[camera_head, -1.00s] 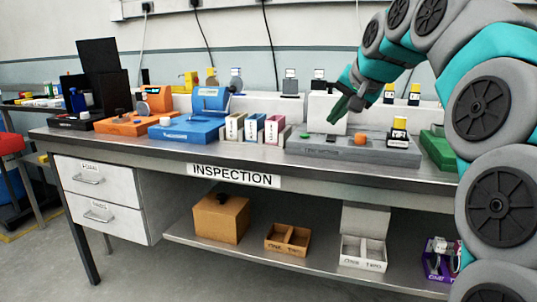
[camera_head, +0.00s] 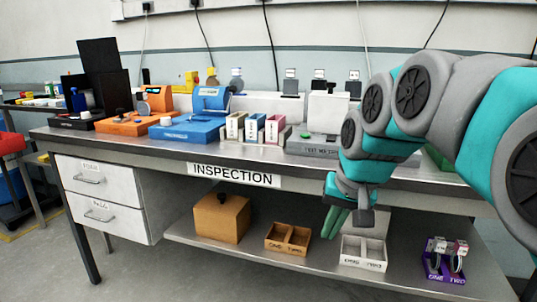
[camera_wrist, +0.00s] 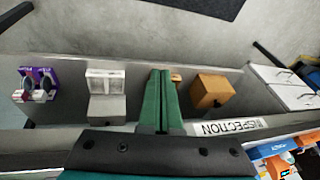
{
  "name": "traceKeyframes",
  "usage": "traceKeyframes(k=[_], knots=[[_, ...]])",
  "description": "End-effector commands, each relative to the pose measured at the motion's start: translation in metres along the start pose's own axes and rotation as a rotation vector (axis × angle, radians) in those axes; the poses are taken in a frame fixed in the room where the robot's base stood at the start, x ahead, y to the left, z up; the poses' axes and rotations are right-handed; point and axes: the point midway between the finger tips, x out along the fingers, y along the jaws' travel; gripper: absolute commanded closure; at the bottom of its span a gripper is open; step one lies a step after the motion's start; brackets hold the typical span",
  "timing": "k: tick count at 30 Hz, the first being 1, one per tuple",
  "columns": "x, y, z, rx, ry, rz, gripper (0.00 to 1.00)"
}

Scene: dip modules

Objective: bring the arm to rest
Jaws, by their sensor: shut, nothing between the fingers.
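My gripper (camera_head: 336,222) hangs in front of the bench's front edge, fingers pointing down, in the head view. Its green fingers are together with nothing between them. In the wrist view the shut fingers (camera_wrist: 160,100) stand in the middle, over the lower shelf. My teal and grey arm comes in from the right and hides part of the grey test machine (camera_head: 310,146) on the bench top.
The inspection bench (camera_head: 130,139) holds an orange machine (camera_head: 128,124), a blue machine (camera_head: 185,132) and small boxes (camera_head: 254,126). Its lower shelf carries a brown box (camera_head: 221,217), a brown tray (camera_head: 287,240), a white tray (camera_head: 363,265) and a purple holder (camera_head: 443,271).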

Motion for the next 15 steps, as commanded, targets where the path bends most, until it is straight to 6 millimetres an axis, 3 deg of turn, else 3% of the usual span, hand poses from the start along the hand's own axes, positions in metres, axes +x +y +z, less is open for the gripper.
traceKeyframes(k=[3,12,15], knots=[[0.024,0.019,0.059,-0.046,-0.095,0.051,1.00],[0.071,0.075,0.204,-0.138,-0.325,0.153,1.00],[0.080,0.091,0.244,-0.156,-0.387,0.174,1.00]])
